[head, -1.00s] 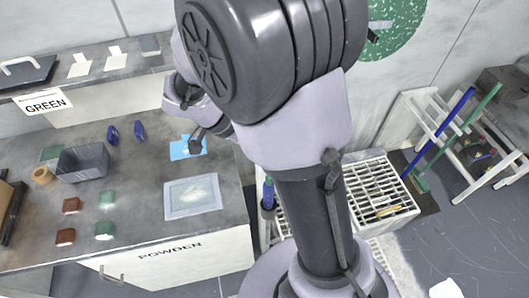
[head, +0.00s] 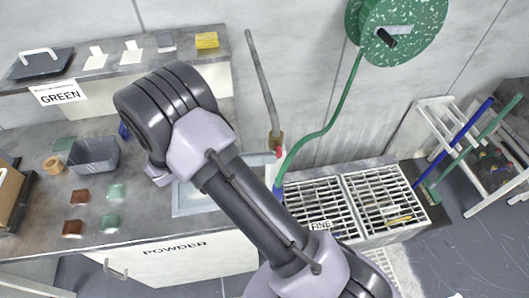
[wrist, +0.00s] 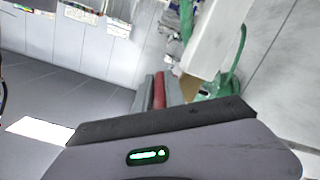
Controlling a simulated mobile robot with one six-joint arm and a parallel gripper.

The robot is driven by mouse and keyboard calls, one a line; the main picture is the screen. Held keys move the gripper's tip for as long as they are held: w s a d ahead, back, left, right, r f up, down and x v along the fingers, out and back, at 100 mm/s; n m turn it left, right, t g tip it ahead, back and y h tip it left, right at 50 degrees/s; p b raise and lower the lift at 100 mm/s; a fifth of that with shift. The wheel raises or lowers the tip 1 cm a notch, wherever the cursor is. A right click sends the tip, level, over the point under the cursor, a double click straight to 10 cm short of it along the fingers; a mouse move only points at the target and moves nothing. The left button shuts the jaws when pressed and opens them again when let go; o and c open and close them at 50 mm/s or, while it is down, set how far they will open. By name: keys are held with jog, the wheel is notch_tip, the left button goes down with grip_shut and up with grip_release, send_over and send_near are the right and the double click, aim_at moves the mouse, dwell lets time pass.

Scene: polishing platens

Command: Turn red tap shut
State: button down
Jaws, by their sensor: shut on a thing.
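A green hose (wrist: 232,65) and a white body stand just to the right of the fingers. In the head view, a grey pipe (head: 262,80) runs down to a brass fitting (head: 275,140) with a small red part (head: 279,152) beside it. The green hose (head: 330,118) joins there. My gripper is hidden behind my arm in the head view, so the handle's angle cannot be told.
A green speckled disc (head: 425,25) hangs on the wall. Slatted white racks (head: 385,195) stand right of the bench marked POWDER. A grey bin (head: 92,155) and red and green blocks lie on the bench's left. A white stand (head: 445,135) with brushes is at right.

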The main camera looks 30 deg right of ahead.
jog(key=shift+f+h, duration=0.25)
jog(key=shift+h, duration=0.45)
jog(key=c, duration=1.4)
grip_release()
jog(key=shift+a, duration=0.1)
